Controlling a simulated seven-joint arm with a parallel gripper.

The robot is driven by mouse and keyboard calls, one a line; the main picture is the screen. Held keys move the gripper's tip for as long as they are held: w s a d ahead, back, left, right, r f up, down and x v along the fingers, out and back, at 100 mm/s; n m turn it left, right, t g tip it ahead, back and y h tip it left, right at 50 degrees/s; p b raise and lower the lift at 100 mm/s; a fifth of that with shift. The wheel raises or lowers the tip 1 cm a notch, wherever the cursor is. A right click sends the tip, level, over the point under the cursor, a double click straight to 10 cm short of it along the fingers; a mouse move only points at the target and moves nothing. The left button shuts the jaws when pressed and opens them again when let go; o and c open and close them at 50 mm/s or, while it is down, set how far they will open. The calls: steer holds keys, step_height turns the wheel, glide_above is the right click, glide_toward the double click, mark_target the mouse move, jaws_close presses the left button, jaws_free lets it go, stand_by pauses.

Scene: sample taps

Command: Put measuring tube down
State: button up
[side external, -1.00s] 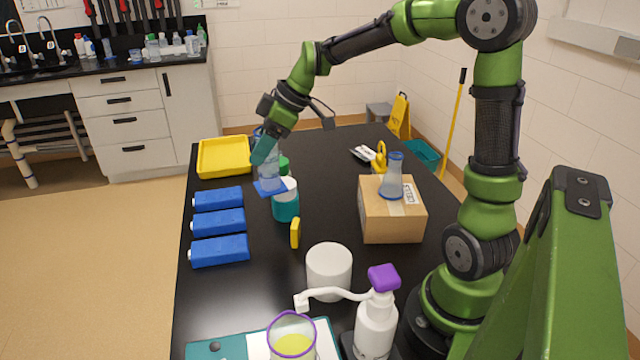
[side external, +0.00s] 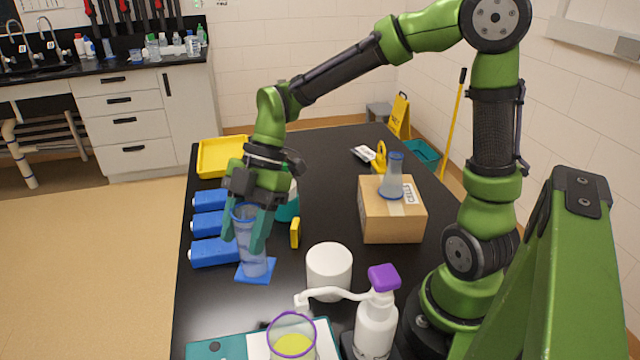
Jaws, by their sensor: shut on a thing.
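The measuring tube (side external: 251,246) is a clear, blue-tinted cylinder with a flat blue square base (side external: 256,271). It is upright, in front of the blue bottles on the left part of the black table. My gripper (side external: 249,243) is shut on the tube, with one teal finger on each side of it. The base looks at or very near the table top; I cannot tell if it touches.
Blue bottles (side external: 212,252) lie left of the tube, close to my gripper. A yellow sponge (side external: 295,232), white roll (side external: 329,270), wash bottle (side external: 376,320) and beaker (side external: 291,338) stand nearby. A cardboard box (side external: 392,222) carries a flask (side external: 392,178). A yellow tray (side external: 222,155) is at the back left.

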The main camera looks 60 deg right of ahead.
mark_target(252, 273)
step_height(252, 273, down, 10)
steer(key=shift+f, duration=0.1)
stand_by(0.4)
steer(key=shift+f, duration=0.1)
steer(key=o, duration=1.3)
steer(key=v, duration=1.2)
steer(key=s+d+r+m+t+h, duration=0.2)
steer(key=s+r+m+t, duration=0.1)
steer(key=m, duration=0.8)
steer(key=s+d+r+m+t+h, duration=0.2)
steer(key=s+r+m+t, duration=0.2)
steer(key=m, duration=0.7)
steer(key=shift+s+h, duration=0.3)
steer(key=shift+s, duration=0.95)
